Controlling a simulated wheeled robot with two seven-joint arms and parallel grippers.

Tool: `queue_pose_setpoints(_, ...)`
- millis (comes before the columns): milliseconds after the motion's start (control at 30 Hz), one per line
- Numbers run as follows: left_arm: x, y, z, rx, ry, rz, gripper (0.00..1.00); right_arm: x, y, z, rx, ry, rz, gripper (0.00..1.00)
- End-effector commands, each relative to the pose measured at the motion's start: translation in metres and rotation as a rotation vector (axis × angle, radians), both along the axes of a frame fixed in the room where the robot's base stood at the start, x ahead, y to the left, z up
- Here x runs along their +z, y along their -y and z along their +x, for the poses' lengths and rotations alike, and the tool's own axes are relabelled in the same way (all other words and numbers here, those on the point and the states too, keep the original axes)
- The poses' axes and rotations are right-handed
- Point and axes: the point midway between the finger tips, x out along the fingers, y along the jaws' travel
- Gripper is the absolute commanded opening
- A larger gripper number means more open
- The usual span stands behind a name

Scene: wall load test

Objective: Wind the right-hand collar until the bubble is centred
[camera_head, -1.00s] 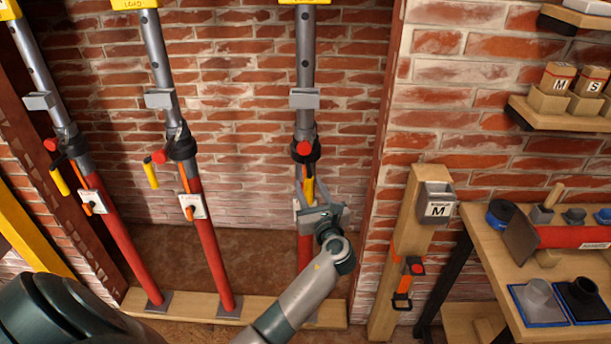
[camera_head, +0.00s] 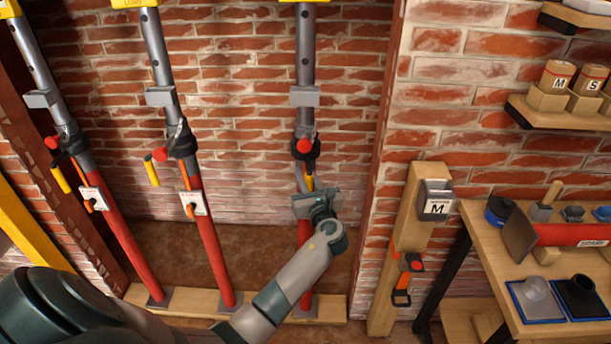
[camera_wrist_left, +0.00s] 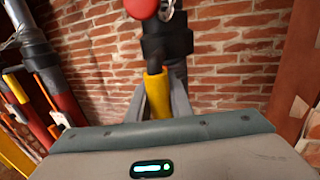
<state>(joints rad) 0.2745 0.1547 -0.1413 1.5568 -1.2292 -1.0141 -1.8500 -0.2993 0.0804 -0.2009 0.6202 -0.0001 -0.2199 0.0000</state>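The right-hand prop has a grey upper tube (camera_head: 305,60), a red lower tube (camera_head: 304,238) and a dark collar (camera_head: 305,149) with a red knob (camera_head: 304,146). A yellow handle (camera_head: 309,183) hangs below the collar. It also shows in the left wrist view (camera_wrist_left: 157,94), where the collar (camera_wrist_left: 166,40) stands above it. My left gripper (camera_head: 309,188) is at this handle, one grey finger along each side. The fingers appear closed on it. My gripper hides the lower part of the handle and the area behind, and I can make out no bubble. My right gripper is not in view.
Two similar props (camera_head: 182,145) (camera_head: 70,140) stand to the left, with yellow handles and white plates. A wooden post (camera_head: 412,235) with a grey box marked M stands right, beside a tool bench (camera_head: 480,225). A wooden sill (camera_head: 265,307) runs along the floor.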

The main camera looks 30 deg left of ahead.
Motion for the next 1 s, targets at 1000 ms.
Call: queue_pose_setpoints(1000,0.000,-0.011,-0.006,-0.160,0.000,0.000,0.38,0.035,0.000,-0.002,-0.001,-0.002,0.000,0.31)
